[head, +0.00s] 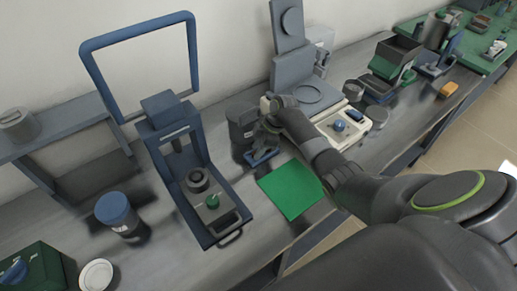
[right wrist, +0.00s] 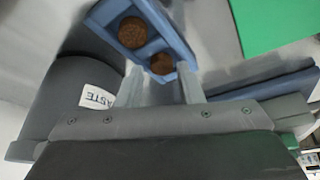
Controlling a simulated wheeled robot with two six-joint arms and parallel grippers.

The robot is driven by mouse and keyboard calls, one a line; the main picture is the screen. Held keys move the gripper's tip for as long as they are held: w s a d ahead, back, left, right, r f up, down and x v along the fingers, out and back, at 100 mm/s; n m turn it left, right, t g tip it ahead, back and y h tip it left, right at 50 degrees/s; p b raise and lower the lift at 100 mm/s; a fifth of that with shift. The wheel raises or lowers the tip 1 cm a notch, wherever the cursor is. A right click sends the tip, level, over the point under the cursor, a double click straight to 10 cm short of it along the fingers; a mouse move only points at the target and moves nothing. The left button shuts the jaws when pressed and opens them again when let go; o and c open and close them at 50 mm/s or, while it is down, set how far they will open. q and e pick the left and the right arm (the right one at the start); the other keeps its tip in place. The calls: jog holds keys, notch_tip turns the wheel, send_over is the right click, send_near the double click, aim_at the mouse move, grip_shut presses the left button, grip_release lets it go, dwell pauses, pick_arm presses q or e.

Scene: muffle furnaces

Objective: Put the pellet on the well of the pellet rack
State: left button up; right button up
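The small blue pellet rack (head: 262,157) lies on the grey bench, left of the green mat. In the right wrist view the blue rack (right wrist: 178,45) shows two round brown discs, which look like pellets. One disc (right wrist: 132,32) is farther out; the other disc (right wrist: 162,63) shows between my fingertips, with a gap on both sides. My right gripper (right wrist: 160,82) is open over the near end of the rack. In the head view my right gripper (head: 266,127) is partly hidden by its own wrist. My left gripper is not in view.
A dark waste container (head: 240,122), labelled in the wrist view (right wrist: 97,97), stands close beside the gripper. The green mat (head: 290,190) is bare. A blue-framed press (head: 200,190) stands left, a white balance-like device (head: 338,126) right.

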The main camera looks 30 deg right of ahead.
jog(key=shift+s+a+f, duration=0.15)
jog(key=shift+s+f, duration=0.3)
jog(key=shift+r, duration=0.3)
jog(key=b+v, duration=0.1)
jog(key=v, duration=1.2)
jog(key=shift+w+a+r, duration=0.15)
jog(key=shift+w+r, duration=0.1)
jog(key=shift+w, duration=0.15)
